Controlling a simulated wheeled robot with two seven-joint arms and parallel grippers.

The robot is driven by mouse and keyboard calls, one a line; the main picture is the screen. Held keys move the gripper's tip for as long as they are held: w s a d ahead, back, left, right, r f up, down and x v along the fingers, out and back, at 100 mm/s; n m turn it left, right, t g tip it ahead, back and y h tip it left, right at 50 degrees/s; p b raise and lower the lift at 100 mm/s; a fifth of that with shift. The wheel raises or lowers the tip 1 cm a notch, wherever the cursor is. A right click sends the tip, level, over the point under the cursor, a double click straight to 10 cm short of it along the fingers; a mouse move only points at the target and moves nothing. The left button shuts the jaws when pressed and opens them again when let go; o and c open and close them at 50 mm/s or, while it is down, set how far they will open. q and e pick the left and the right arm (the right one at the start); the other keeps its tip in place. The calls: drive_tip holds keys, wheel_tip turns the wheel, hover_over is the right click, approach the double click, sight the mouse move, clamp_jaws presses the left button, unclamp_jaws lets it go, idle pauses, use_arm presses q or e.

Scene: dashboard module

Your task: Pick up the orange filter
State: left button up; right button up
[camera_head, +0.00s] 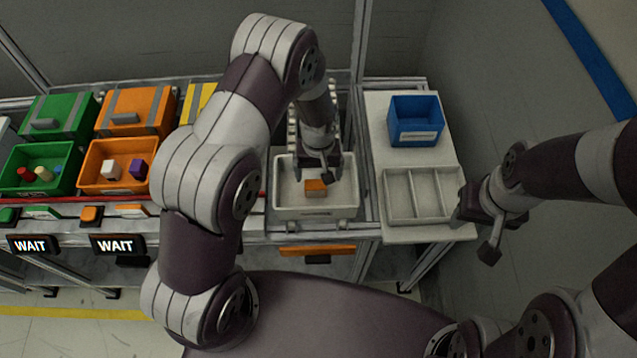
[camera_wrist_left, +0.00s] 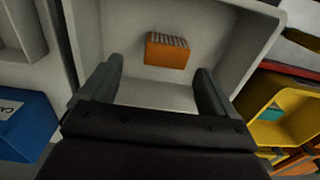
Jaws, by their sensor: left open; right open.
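The orange filter (camera_head: 316,187) is a small block lying in a white tray (camera_head: 316,213). In the left wrist view the orange filter (camera_wrist_left: 167,51) shows a ribbed grey edge and lies on the floor of the white tray (camera_wrist_left: 262,30). My left gripper (camera_head: 326,176) is open above the tray, close to the filter in the head view. In the wrist view my left gripper (camera_wrist_left: 157,82) has its two fingers apart, with the filter ahead of the gap and not between them. My right gripper (camera_head: 482,232) is open and empty, right of the divided tray.
A blue bin (camera_head: 415,122) and a grey divided tray (camera_head: 423,193) stand on the side table to the right. Green (camera_head: 38,168) and orange (camera_head: 113,167) bins with small parts stand at the left. A yellow bin (camera_wrist_left: 277,110) is beside the white tray.

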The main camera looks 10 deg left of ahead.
sight(316, 184)
use_arm(q)
drive_tip(key=shift+s+a+f+p, duration=0.2)
drive_tip(key=shift+s+a+f, duration=0.05)
drive_tip(key=shift+f, duration=0.25)
drive_tip(key=shift+s+a+f+p, duration=0.2)
drive_tip(key=shift+s+f, duration=0.05)
drive_tip(key=shift+f, duration=0.2)
drive_tip(key=f, duration=0.3)
drive_tip(key=shift+d+f, duration=0.1)
drive_tip(key=shift+d, duration=0.1)
drive_tip(key=shift+w+d+f, duration=0.1)
drive_tip(key=shift+w+f, duration=0.1)
drive_tip(key=shift+f, duration=0.2)
drive_tip(key=shift+s, duration=0.1)
drive_tip(key=c, duration=1)
drive_tip(key=shift+c, duration=0.2)
use_arm(e)
drive_tip(key=shift+s+a+r, duration=0.15)
drive_tip(key=shift+r, duration=0.25)
drive_tip(key=shift+s+a+r, duration=0.1)
drive_tip(key=shift+r, duration=0.3)
use_arm(q)
drive_tip(key=shift+r, duration=0.1)
